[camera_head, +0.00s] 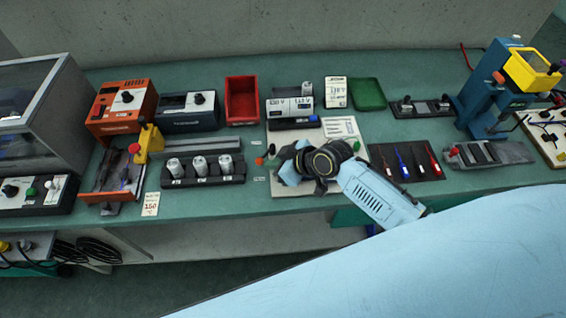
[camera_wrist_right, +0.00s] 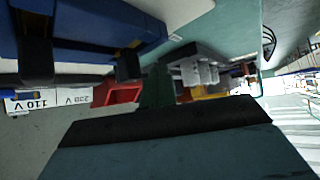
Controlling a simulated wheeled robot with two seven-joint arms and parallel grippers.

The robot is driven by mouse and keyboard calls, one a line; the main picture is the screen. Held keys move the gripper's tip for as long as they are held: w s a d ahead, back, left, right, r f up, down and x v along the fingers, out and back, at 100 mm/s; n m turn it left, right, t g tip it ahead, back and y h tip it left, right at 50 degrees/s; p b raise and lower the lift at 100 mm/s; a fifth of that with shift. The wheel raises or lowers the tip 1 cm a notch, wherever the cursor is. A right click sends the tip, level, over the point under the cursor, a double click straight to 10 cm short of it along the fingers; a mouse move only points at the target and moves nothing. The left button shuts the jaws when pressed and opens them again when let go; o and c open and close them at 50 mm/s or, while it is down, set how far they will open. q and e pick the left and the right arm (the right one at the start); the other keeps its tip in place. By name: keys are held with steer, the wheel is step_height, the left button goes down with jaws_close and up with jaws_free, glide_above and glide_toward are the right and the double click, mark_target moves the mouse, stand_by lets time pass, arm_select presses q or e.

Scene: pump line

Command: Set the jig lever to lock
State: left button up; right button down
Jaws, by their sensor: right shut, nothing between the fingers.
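My right gripper (camera_head: 288,166) is low over the pale board (camera_head: 291,188) at the middle of the bench in the head view. It is shut with nothing in it. My left gripper is not in view.
A black block with several metal cylinders (camera_head: 200,179) stands left of the board. A dark tool mat (camera_head: 405,164) lies to the right. Behind are a meter box (camera_head: 290,106), a red bin (camera_head: 241,100) and a green tray (camera_head: 368,94). The red bin also shows in the wrist view (camera_wrist_right: 117,93).

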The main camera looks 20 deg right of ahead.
steer(key=shift+w+a+f, duration=0.15)
stand_by(0.3)
